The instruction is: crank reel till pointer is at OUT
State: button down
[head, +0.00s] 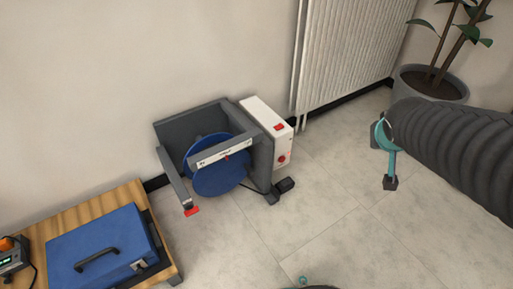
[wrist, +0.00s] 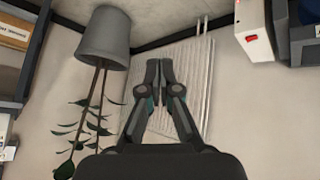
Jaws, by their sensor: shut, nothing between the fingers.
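The blue reel (head: 222,178) sits in a dark grey frame (head: 185,123) on the floor against the wall. A white label strip (head: 224,152) crosses its front; its lettering is too small to read, so I cannot tell where the pointer stands. A dark bar (head: 172,178) at the left ends in a red piece (head: 192,210); I cannot tell if this is the crank. A white box (head: 268,120) with red controls is at the frame's right. My gripper (head: 390,184) is right of the reel, apart from it; in the wrist view my gripper (wrist: 159,68) is shut and empty.
A radiator (head: 345,50) and a potted plant (head: 430,82) stand behind at the right. A wooden bench (head: 172,270) with a blue case (head: 103,250) is at the front left. The floor in front is clear.

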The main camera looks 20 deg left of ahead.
jog(key=w+a+f+n+y+p, duration=0.15)
jog(key=w+a+f, duration=0.25)
jog(key=w+a, duration=0.4)
jog(key=n+g+y, duration=0.4)
jog(key=n+y, duration=0.2)
jog(key=y, duration=0.1)
send_over(248, 164)
jog(key=s+d, duration=0.1)
jog(key=d, duration=0.2)
jog(key=f, duration=2.4)
jog(key=shift+a+f, duration=0.2)
jog(key=shift+f, duration=0.15)
jog(key=f, duration=0.1)
jog(key=f+b, duration=0.1)
jog(key=f, duration=0.1)
jog(key=shift+s+a+f+b, duration=0.1)
jog(key=shift+a+b, duration=0.2)
jog(key=shift+s+f, duration=0.1)
jog(key=shift+f, duration=0.3)
jog(key=shift+f, duration=0.15)
